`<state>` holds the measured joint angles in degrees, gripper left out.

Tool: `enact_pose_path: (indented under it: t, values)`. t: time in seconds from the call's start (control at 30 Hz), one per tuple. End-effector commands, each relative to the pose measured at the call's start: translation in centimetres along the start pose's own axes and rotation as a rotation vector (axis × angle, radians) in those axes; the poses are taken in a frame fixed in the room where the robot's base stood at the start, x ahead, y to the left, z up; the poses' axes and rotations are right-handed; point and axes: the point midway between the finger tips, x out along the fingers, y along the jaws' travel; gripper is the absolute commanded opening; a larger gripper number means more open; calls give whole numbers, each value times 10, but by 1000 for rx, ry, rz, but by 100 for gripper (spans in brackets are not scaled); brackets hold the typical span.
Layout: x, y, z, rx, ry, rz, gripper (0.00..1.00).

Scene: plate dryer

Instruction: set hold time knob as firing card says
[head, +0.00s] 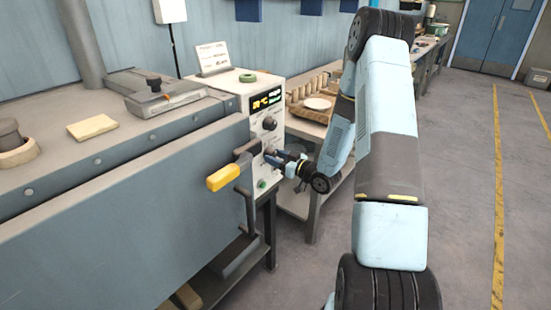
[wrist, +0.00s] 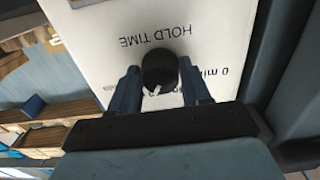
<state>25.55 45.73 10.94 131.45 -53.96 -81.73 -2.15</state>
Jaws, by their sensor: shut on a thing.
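The hold time knob (wrist: 160,66) is black and round, beside upside-down HOLD TIME lettering in the wrist view. Its white mark faces the lower edge of that picture, slightly left. A partly hidden "0 min" mark is on the right. My gripper (wrist: 160,88) has one finger on each side of the knob and is shut on it. In the head view my gripper (head: 276,156) is at the front of the white control panel (head: 258,130) and hides the knob. The firing card (head: 212,58) leans upright on top; its writing is too small to read.
Another black knob (head: 270,123) sits above, below a lit display (head: 266,100). A green button (head: 262,184) is lower down. A yellow-handled lever (head: 224,177) projects close to the left of my gripper. A bench with a tray (head: 318,112) stands behind; the floor at right is clear.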

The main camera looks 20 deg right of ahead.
Motion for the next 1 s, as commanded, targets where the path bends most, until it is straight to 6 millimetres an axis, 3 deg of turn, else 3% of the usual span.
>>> enact_pose_path:
  t: [0.4, 0.7, 0.73, 1.0]
  values:
    - [0, 1, 0, -204, -1, 1, 17]
    - [0, 1, 0, -212, -1, 1, 17]
    - [0, 1, 0, -212, -1, 1, 49]
    - [0, 1, 0, -212, -1, 0, 72]
